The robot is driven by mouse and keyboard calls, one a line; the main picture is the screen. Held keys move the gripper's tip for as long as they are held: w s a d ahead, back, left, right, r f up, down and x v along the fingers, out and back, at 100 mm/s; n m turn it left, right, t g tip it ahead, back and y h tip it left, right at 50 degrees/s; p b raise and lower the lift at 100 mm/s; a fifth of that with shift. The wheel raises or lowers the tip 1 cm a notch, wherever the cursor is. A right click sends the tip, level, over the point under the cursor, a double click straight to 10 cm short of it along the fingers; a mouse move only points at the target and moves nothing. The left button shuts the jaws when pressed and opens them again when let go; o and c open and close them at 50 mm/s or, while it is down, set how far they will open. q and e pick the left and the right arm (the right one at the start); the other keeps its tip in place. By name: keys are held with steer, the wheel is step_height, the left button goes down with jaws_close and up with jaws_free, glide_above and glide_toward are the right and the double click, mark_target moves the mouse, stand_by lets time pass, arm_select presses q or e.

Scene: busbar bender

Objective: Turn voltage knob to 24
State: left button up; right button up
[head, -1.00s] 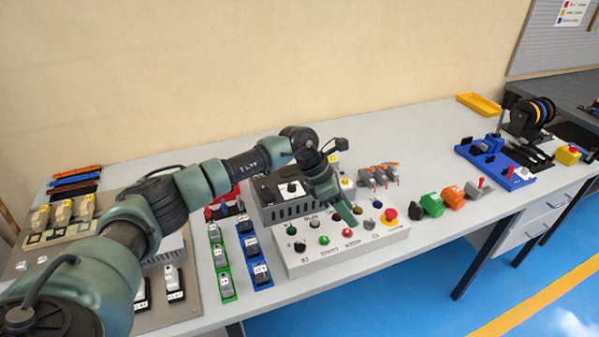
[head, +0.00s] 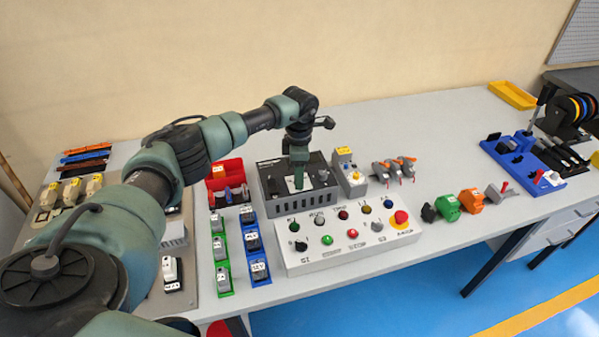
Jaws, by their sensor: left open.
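The dark grey slotted power supply box (head: 293,204) stands on the table behind the white control panel. A small white plate on its top (head: 291,187) is partly covered by my left gripper. My left gripper (head: 299,180) points down over the top of this box and is open. The voltage knob cannot be made out there; the gripper hides the middle of the plate. I cannot tell whether the fingers are around the knob or touching it. My right gripper is not in view.
The white control panel (head: 300,262) with buttons and a red emergency stop (head: 401,217) is in front. A yellow-topped module (head: 348,172) stands close on the right. A red bin (head: 226,172) and green and blue rails lie to the left. The table behind is clear.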

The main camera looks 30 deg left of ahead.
arm_select(q)
steer(key=c, duration=0.9)
jaws_close()
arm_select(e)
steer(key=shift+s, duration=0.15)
